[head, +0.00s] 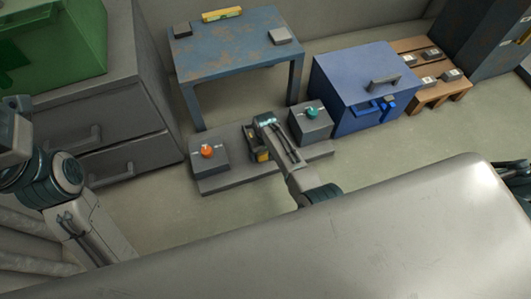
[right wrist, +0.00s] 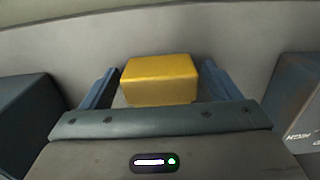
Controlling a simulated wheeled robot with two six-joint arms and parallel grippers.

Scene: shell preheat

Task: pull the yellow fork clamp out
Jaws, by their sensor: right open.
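The yellow fork clamp shows as a yellow block (right wrist: 160,80) in the right wrist view, between the two blue-grey fingers of my right gripper. In the head view only a little of the yellow clamp (head: 262,156) shows beside the gripper; the rest is hidden. My right gripper (head: 252,146) is open, low over the grey base plate, between the box with the orange knob and the box with the teal knob. In the right wrist view a gap shows at each side of the block. Links of my left arm show at the left, but its gripper does not.
The box with an orange knob (head: 208,165) stands left of the gripper and the box with a teal knob (head: 318,125) right, both on the grey base plate (head: 225,184). A blue table (head: 225,52) stands behind, a blue cabinet (head: 345,75) to the right, grey drawers (head: 110,110) at left.

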